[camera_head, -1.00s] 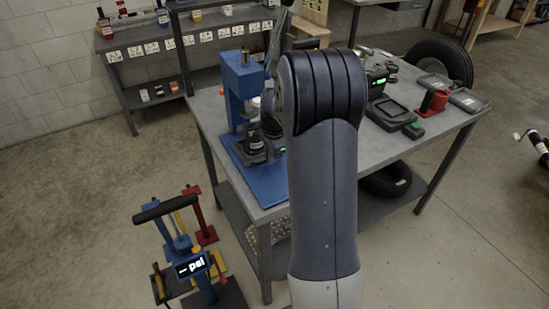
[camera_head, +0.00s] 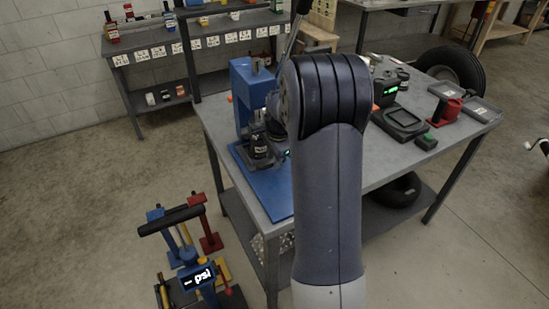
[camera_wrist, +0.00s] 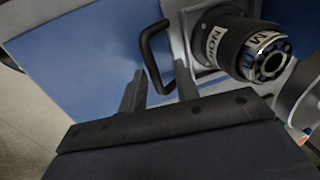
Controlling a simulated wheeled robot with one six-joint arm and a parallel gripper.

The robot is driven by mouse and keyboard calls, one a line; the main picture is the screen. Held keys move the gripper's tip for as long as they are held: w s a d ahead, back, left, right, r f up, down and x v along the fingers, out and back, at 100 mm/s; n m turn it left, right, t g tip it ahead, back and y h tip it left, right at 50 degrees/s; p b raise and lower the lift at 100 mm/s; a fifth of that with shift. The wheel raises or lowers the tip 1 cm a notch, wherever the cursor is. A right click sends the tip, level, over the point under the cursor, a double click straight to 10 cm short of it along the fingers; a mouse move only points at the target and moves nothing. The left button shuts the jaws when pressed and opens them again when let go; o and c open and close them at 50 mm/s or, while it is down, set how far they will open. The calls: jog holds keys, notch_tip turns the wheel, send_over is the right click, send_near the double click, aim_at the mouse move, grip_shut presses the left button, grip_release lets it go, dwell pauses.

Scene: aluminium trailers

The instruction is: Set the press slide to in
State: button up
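The blue press (camera_head: 243,82) stands on a blue base plate (camera_head: 268,192) at the left end of the grey bench. In the wrist view, a black U-shaped handle (camera_wrist: 144,40), which looks like the slide's handle, stands over a blue surface. My gripper (camera_wrist: 160,84) is open, and the near leg of the handle appears between its fingertips. I cannot tell whether they touch. Right of the handle is a dark round tool with a white label (camera_wrist: 214,46). My arm hides part of the press in the head view, and the slide's position is unclear.
The grey bench (camera_head: 222,122) also carries a black scale (camera_head: 403,118) and a red part (camera_head: 445,112) on the right. A stand with a "psi" display (camera_head: 199,277) is on the floor at front left. A shelf (camera_head: 150,45) stands behind.

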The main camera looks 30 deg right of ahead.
notch_tip(320, 180, up, 11)
jog(key=s, duration=0.2)
jog(key=shift+f, duration=0.2)
jog(key=shift+f, duration=0.1)
dwell(0.4)
